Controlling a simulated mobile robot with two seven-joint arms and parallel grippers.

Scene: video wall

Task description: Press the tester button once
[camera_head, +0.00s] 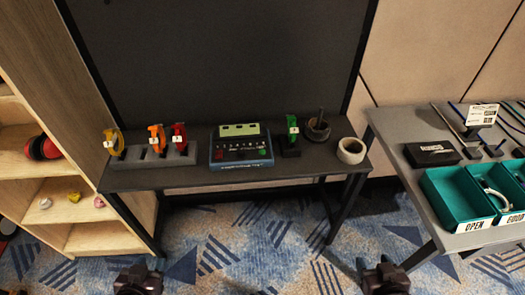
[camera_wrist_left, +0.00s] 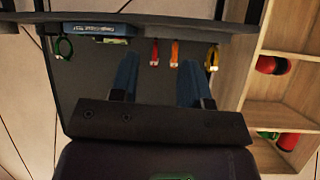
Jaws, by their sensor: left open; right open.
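The tester (camera_head: 241,163) is a dark box with a blue front edge, a greenish display on top and a row of small marks. It stands on the dark table, a red spot at its left and a green one at its right. Which is the button is too small to tell. In the left wrist view, upside down, the tester (camera_wrist_left: 97,30) shows its blue edge. My left gripper (camera_head: 138,278) is open and empty at the bottom of the head view, short of the table; its blue fingers (camera_wrist_left: 156,72) are apart. My right gripper (camera_head: 385,275) is open, also well short of the table.
A grey rack (camera_head: 130,157) holds yellow, orange and red cable loops left of the tester. A green loop (camera_head: 293,130), a dark cup and a pale round pot (camera_head: 351,150) stand right. A side table (camera_head: 400,140) carries teal bins (camera_head: 440,195). Wooden shelves (camera_head: 60,165) stand left.

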